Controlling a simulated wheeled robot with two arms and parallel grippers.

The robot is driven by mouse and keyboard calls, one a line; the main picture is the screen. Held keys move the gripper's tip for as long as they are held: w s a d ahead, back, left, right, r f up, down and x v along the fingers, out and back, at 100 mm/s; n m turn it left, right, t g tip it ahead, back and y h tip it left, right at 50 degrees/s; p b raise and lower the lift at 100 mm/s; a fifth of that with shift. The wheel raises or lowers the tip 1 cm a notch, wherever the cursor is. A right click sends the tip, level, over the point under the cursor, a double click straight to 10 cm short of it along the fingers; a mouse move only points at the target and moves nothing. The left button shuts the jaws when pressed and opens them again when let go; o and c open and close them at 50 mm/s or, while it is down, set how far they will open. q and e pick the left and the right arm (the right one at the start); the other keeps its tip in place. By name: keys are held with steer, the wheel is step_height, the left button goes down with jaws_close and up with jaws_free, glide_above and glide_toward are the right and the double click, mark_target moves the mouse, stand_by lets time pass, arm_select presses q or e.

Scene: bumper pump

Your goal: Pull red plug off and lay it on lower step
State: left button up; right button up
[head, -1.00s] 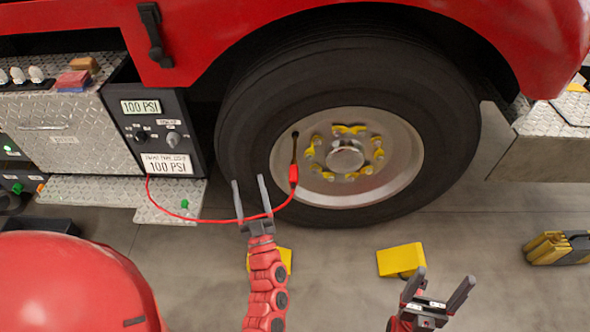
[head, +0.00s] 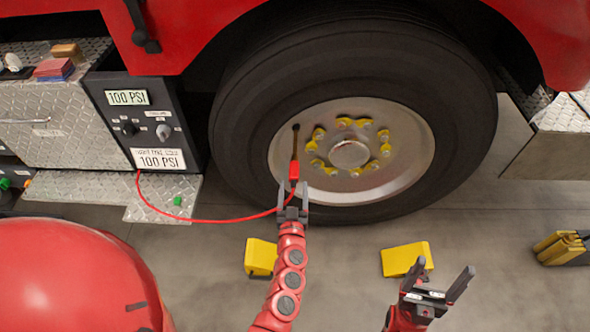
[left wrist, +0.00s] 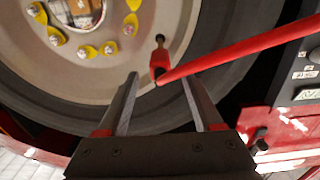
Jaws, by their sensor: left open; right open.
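The red plug (head: 294,170) sits on the dark valve stem at the wheel rim, with the red hose (head: 222,220) running from it to the pump panel. My left gripper (head: 293,194) is open just below the plug. In the left wrist view the plug (left wrist: 160,62) is ahead of the open fingers (left wrist: 158,92), with the hose passing over to the right. The lower step (head: 150,204) is the diamond-plate ledge under the panel, with a small green thing on it. My right gripper (head: 440,281) is open and empty at the lower right.
The tire (head: 235,130) surrounds the rim close to my left gripper. Yellow lug markers (head: 318,133) ring the hub. The pump panel (head: 150,125) reads 100 PSI. Yellow wheel chocks (head: 404,259) lie on the floor. A red rounded shape fills the lower left.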

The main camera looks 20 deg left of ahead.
mark_target(294, 167)
arm_select(q)
steer(key=b+x, duration=0.1)
steer(key=x, duration=0.7)
steer(key=shift+w, duration=0.15)
steer(key=shift+w+a+f, duration=0.1)
steer(key=shift+w+a, duration=0.05)
steer(key=shift+w, duration=0.15)
steer(key=shift+p, duration=0.4)
stand_by(0.7)
steer(key=shift+c, duration=0.3)
jaws_close()
steer(key=shift+s, duration=0.15)
stand_by(1.2)
steer(key=shift+p+v, duration=0.85)
steer(key=shift+v, duration=2.05)
